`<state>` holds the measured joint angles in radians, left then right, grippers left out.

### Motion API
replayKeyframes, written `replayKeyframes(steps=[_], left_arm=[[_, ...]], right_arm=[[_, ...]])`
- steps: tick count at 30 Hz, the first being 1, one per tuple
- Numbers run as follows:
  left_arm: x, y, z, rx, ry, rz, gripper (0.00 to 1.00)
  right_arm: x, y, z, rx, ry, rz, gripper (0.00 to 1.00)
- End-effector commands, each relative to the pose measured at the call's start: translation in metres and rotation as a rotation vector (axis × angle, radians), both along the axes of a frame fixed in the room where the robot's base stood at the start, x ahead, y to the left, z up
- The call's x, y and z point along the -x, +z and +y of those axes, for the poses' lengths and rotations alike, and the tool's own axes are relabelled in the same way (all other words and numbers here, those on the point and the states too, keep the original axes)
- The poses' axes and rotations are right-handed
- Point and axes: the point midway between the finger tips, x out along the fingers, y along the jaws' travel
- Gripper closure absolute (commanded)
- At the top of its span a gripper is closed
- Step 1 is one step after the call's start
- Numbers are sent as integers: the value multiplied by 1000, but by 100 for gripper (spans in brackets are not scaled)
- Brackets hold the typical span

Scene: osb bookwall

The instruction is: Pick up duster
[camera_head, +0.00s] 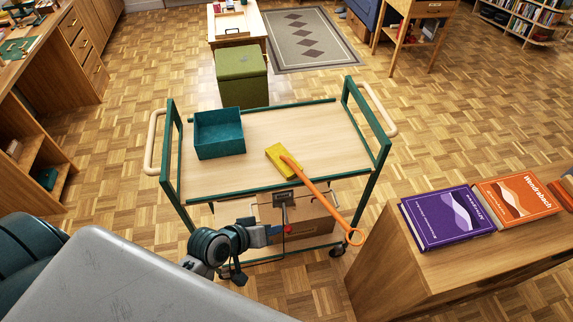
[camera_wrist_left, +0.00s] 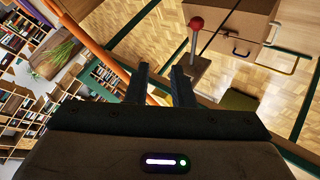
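The duster has a yellow head (camera_head: 278,158) lying on the cart's wooden top and a long orange handle (camera_head: 318,195) reaching out over the cart's front edge, ending in a ring. My left gripper (camera_head: 277,231) is in front of the cart, left of the handle in the head view. In the left wrist view its two fingers (camera_wrist_left: 164,82) stand apart with nothing seen held between them. The orange handle (camera_wrist_left: 92,45) runs diagonally on the left of that view, apart from or behind the left finger; I cannot tell the gap. My right gripper is not in view.
The green-framed cart (camera_head: 325,145) carries a teal box (camera_head: 219,134) at left. A wooden cabinet with books (camera_head: 447,215) stands at right. The cart top's right side is clear.

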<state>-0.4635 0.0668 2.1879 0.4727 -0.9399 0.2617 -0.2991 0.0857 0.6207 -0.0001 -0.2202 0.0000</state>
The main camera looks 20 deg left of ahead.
Motion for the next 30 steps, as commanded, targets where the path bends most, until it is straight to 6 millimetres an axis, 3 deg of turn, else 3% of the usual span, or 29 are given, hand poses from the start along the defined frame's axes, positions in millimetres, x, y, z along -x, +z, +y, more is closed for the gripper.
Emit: replayKeyframes(steps=[5,9,12,17,24,30], left_arm=[[-43,5,-11,299,170,-104,79],[-76,8,-4,562,352,-179,79],[-90,8,3,690,451,-214,79],[-104,7,10,776,522,-237,79],[-140,1,2,782,526,-239,79],[-155,-2,-2,779,525,-238,79]], right_arm=[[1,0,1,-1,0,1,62],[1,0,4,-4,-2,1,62],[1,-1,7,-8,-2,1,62],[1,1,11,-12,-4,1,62],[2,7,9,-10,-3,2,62],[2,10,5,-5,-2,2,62]])
